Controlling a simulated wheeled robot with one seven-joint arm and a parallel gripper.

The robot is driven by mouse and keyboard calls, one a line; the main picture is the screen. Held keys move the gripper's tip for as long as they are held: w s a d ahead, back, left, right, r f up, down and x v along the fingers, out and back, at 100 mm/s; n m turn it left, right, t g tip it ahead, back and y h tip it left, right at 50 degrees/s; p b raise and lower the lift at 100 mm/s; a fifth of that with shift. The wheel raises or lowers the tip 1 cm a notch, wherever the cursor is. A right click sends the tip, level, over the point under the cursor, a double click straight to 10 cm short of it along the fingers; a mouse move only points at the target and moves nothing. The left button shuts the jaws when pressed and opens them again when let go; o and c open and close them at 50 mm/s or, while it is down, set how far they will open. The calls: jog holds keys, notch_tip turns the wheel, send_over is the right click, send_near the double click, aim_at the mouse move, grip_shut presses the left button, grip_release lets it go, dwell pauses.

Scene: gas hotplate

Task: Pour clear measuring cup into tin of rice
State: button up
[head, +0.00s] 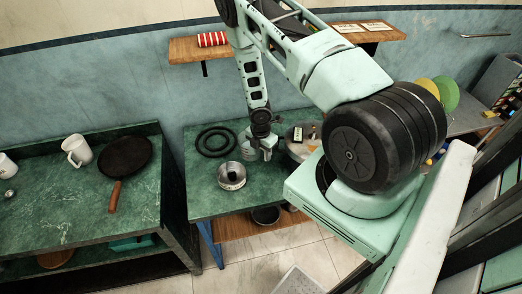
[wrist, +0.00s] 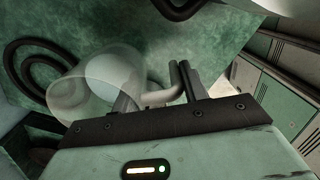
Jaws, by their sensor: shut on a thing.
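The clear measuring cup (wrist: 68,98) is see-through and shows in the wrist view, tilted, at the left of my gripper (wrist: 163,95). My gripper is shut on its pale handle. In the head view my gripper (head: 264,150) is low over the green table, and the cup is too small and faint there to make out well. The tin (head: 232,181) is a short silver round can on the table, just left of and nearer than my gripper. Something dark shows inside it. I cannot make out rice or the cup's contents.
A metal pot (head: 302,148) stands right of my gripper. A wall shelf (head: 185,50) is above. A black pan (head: 124,157) and a white mug (head: 76,150) are on the left counter.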

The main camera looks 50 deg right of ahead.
jog(key=f+h+b, duration=0.1)
jog(key=h+b, duration=0.1)
jog(key=b, duration=0.2)
jog(key=a+f+h+b, duration=0.1)
jog(key=h+b, duration=0.2)
jog(key=b, duration=0.2)
jog(key=a+f+h+b, duration=0.1)
jog(key=h+b, duration=0.1)
jog(key=b, duration=0.3)
jog(key=shift+w+a+f+h, duration=0.2)
jog(key=shift+h, duration=0.2)
jog(key=shift+d+r, duration=0.1)
jog(key=shift+r, duration=0.3)
jog(key=shift+f, duration=0.1)
jog(key=shift+t, duration=0.3)
jog(key=shift+a+h, duration=0.2)
jog(key=shift+h, duration=0.1)
jog(key=shift+a+h+b, duration=0.15)
jog(key=shift+h+b, duration=0.35)
jog(key=shift+b, duration=0.05)
jog(key=shift+r, duration=0.2)
